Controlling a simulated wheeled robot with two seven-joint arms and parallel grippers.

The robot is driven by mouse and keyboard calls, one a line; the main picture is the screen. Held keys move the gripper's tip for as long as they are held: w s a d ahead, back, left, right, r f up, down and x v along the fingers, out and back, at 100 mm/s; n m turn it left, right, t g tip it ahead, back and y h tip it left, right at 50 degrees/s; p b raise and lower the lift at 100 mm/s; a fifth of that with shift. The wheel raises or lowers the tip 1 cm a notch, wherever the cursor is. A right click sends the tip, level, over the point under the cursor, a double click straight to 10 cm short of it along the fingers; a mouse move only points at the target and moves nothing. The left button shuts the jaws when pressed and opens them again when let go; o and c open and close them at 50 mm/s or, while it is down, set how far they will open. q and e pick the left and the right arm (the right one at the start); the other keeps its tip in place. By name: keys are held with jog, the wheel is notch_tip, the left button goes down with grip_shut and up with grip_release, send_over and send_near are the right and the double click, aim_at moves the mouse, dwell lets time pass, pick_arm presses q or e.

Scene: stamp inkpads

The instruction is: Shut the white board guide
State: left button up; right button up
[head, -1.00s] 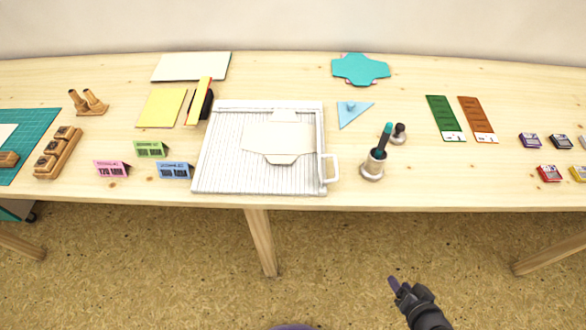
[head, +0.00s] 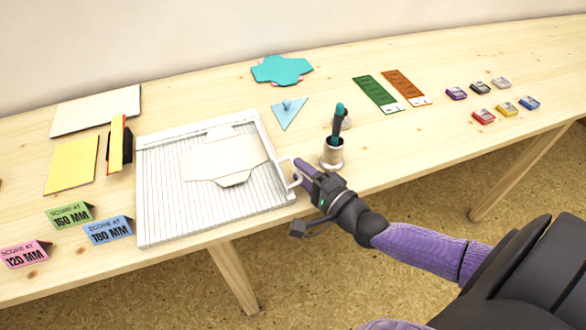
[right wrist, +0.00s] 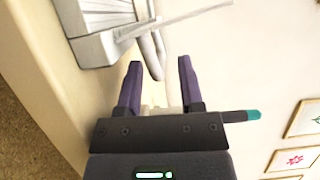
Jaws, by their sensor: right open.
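The white scoring board (head: 160,225) lies on the wooden table, with a cream sheet (head: 208,160) on its grooved face. The white guide with its loop handle (head: 294,183) is at the board's right side; how far it stands open is hard to tell. The handle also shows in the right wrist view (right wrist: 151,58). My right gripper (head: 302,168) is open at the handle. In the right wrist view its purple fingers (right wrist: 158,68) stand on either side of the handle's end, not closed on it. My left gripper is not in view.
A metal cup (head: 332,154) with a teal-topped tool stands just right of my right gripper. A blue triangle (head: 289,115) lies behind. Label cards (head: 108,230) stand left of the board. Small inkpads (head: 483,117) sit far right, with clear table before them.

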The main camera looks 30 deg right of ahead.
jog(key=shift+w+a, duration=0.2)
jog(key=shift+w, duration=0.95)
jog(key=shift+c, duration=0.2)
grip_shut()
